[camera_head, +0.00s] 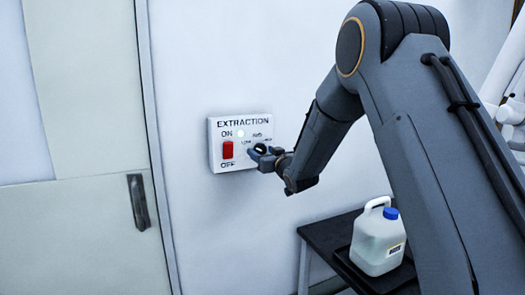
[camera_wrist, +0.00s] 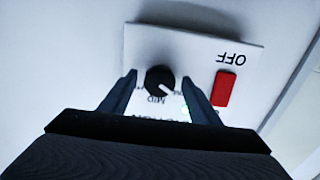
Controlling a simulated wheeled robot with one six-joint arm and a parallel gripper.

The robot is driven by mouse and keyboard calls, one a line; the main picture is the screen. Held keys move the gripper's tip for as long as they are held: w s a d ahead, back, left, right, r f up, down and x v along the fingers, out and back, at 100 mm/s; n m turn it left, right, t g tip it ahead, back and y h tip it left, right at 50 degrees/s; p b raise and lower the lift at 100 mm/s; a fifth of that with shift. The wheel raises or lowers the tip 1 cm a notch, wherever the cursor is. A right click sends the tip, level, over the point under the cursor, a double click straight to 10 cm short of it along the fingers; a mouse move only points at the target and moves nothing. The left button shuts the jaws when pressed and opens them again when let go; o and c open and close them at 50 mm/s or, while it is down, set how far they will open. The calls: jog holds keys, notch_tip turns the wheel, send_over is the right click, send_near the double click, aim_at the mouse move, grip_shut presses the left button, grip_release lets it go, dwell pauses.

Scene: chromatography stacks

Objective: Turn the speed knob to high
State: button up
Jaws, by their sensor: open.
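The speed knob (camera_wrist: 159,82) is round and black on the white EXTRACTION panel (camera_head: 240,119). In the wrist view, which is upside down, its white pointer mark points lower right, on the LOW side toward the switch and away from MED. My gripper (camera_wrist: 159,79) is open, with one finger on each side of the knob and visible gaps between. In the head view my gripper (camera_head: 262,151) is at the panel's right side and covers part of the knob area. The red rocker switch (camera_head: 227,150) sits left of it, between ON and OFF; it also shows in the wrist view (camera_wrist: 223,89).
A pale door with a dark handle (camera_head: 139,202) stands left of the panel. A dark table (camera_head: 325,235) below right holds a jug with a blue cap (camera_head: 378,240). The wall around the panel is bare.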

jog(key=shift+w+a, duration=0.1)
jog(key=shift+w, duration=0.15)
jog(key=c, duration=1.1)
jog(key=shift+o, duration=0.2)
